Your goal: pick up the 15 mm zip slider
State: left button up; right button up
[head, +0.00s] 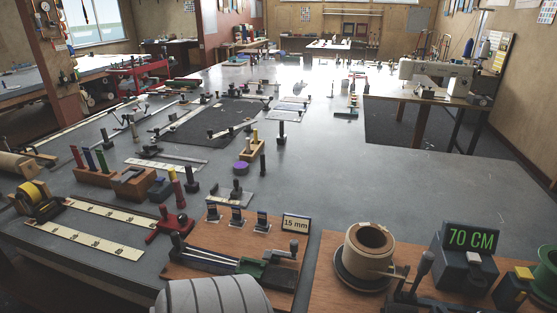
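A small sign reading "15 mm" (296,223) stands at the back right corner of a brown wooden board (205,233) at the bottom middle. Left of the sign, several small dark upright pieces with pale bases (237,215) stand in a row; they look like zip sliders, but their sizes cannot be read. In front of them lies a long dark track fixture (212,259) with a green block (251,266) and a lever at its right end. Neither of my grippers shows in the head view.
A grey striped roll (210,298) covers the board's front edge. To the right are a tan spool (369,248) and a "70 CM" display (467,250). A red clamp (172,225) and yellow rulers (90,222) lie left. The grey table (340,180) is clear behind the sign.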

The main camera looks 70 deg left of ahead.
aim_at(236, 220)
jog(key=z, duration=0.05)
jog(key=k, duration=0.95)
jog(key=u, duration=1)
jog(key=i, duration=0.25)
jog(key=u, duration=0.2)
